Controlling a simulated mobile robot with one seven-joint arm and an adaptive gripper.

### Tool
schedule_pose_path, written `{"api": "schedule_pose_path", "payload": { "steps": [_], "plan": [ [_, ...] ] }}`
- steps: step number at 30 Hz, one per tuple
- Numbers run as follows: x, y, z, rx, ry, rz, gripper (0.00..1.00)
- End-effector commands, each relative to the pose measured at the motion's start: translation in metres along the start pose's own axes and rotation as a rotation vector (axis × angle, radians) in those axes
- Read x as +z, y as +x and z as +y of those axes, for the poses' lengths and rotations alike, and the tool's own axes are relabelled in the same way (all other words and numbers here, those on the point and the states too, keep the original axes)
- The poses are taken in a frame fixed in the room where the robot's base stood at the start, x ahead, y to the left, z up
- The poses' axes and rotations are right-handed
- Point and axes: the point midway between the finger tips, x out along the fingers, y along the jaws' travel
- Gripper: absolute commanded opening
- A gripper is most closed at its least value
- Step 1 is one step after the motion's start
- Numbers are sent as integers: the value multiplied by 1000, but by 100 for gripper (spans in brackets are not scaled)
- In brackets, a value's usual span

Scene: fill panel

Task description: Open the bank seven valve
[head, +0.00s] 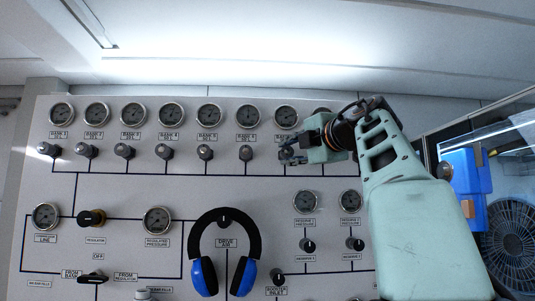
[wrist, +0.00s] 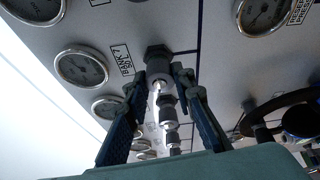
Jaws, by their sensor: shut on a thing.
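The bank seven valve (wrist: 159,70) is a small grey knob on the panel, beside the BANK 7 label (wrist: 122,60) in the wrist view. My gripper (wrist: 160,82) has one blue-padded finger on each side of this knob and is shut on it. In the head view my gripper (head: 289,154) reaches in from the right, below the bank seven gauge (head: 286,117), and its fingers mostly hide the knob. How far the valve is turned cannot be told.
The bank six valve (head: 246,154) and other knobs stand in a row to the left. Blue headphones (head: 205,276) hang below on the panel. A blue box (head: 465,188) and a fan (head: 513,238) are at the right, past my arm.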

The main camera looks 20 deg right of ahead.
Motion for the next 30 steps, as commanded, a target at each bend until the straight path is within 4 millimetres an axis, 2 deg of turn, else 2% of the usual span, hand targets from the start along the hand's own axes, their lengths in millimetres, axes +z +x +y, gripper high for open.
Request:
{"api": "schedule_pose_path", "payload": {
  "steps": [3, 12, 30],
  "plan": [
    [0, 1, 2, -33, -93, 3, 0],
    [-1, 1, 2, -88, -232, 12, 0],
    [-1, 0, 2, -134, -345, 19, 0]
  ]
}}
